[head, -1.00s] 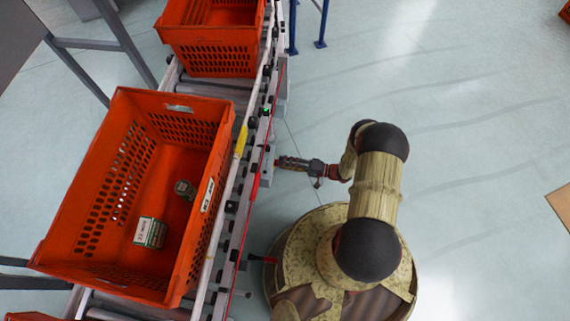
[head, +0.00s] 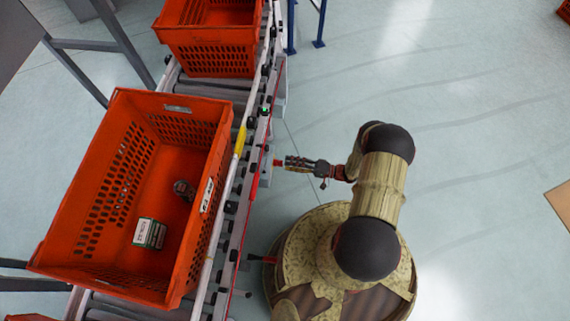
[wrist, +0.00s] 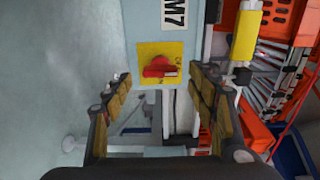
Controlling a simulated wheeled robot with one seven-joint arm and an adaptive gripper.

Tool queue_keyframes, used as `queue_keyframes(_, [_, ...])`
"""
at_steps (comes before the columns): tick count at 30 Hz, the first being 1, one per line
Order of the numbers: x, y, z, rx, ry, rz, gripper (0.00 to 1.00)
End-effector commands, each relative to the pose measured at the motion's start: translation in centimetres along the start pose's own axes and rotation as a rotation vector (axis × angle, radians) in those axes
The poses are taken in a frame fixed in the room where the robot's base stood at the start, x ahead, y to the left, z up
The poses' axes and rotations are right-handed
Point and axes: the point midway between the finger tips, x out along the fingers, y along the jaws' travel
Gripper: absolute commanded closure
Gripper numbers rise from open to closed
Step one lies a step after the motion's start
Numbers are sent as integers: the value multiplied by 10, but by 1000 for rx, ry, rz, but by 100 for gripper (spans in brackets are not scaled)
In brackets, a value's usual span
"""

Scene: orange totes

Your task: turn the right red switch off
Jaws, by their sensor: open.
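A red rotary switch (wrist: 160,67) sits on a yellow plate (wrist: 148,49) on a grey box face in the wrist view. Its handle lies roughly level in that picture; the small lettering is too blurred to read. In the head view the switch (head: 277,162) sticks out from the conveyor's side. My gripper (wrist: 160,76) is open and empty, its fingers on either side of the switch in the picture. In the head view my gripper (head: 287,162) points left at the switch with a small gap. Another red switch-like part (head: 268,259) is lower on the conveyor side.
An orange tote (head: 75,190) holding two small items stands on the roller conveyor (head: 205,92), with another orange tote (head: 215,50) behind it. A yellow bar (wrist: 246,32) is right of the switch in the wrist view.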

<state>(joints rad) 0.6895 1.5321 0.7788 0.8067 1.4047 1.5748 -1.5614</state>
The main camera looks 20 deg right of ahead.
Motion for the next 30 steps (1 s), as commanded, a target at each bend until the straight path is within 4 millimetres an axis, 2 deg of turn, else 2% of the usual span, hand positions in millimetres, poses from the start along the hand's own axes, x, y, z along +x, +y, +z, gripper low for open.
queue_keyframes(1, [-12,0,-2,-1,6,0,42])
queue_keyframes(6, [-48,0,-2,-2,6,1,42])
queue_keyframes(12, [-77,0,-1,-1,3,1,42])
queue_keyframes(18, [-89,0,0,-1,1,1,42])
queue_keyframes(30, [-89,0,0,0,0,1,42])
